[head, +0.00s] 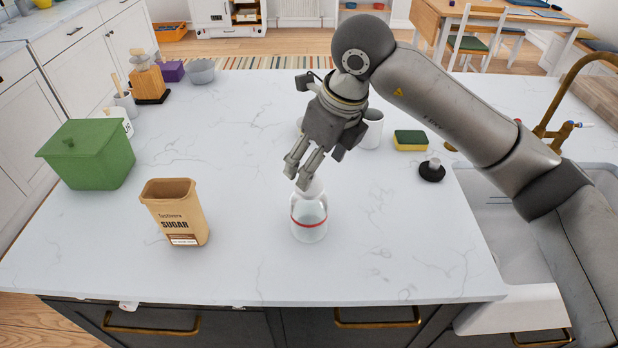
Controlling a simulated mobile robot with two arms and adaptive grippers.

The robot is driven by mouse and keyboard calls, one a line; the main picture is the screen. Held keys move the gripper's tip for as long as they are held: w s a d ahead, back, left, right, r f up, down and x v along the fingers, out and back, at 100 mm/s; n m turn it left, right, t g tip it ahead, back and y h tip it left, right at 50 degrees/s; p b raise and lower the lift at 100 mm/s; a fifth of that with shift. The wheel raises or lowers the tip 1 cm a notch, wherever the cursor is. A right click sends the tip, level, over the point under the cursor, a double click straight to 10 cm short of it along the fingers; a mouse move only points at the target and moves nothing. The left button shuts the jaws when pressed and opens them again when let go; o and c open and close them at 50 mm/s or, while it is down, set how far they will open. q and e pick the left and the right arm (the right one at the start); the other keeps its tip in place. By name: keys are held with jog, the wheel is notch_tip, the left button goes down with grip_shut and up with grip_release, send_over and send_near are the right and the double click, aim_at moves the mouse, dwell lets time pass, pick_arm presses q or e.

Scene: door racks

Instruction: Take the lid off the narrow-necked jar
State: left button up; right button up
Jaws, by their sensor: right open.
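The narrow-necked jar (309,228) is clear glass with a red band. It stands upright on the white countertop, in the middle of the head view. Its pale lid (315,188) sits at the top of the neck, partly hidden by my gripper. My right gripper (297,178) reaches down from above, with its fingers open. Its fingertips are at lid height, in front of and to the left of the lid in the picture. I cannot tell whether a finger touches the lid. My left gripper is not in view.
A tan sugar container (176,215) and a green lidded box (90,155) stand to the left. A white mug (372,130), a sponge (410,140) and a black-based stopper (432,170) are to the right, before the sink (500,240). The counter around the jar is clear.

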jog(key=shift+w+a+f, duration=0.1)
jog(key=shift+w+f, duration=0.05)
jog(key=shift+f, duration=0.25)
jog(key=shift+w+f, duration=0.2)
jog(key=shift+f, duration=0.1)
jog(key=p+x, duration=0.2)
jog(key=x, duration=0.2)
jog(key=shift+w+f+p, duration=0.15)
jog(key=shift+w+p, duration=0.15)
jog(key=shift+p, duration=0.1)
jog(key=shift+f, duration=0.25)
jog(key=shift+w+f, duration=0.1)
jog(key=shift+c, duration=0.4)
jog(key=c, duration=0.5)
jog(key=shift+c, duration=1.1)
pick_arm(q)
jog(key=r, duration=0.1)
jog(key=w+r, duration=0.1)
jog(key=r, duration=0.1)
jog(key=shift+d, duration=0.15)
pick_arm(e)
jog(key=shift+c, duration=0.5)
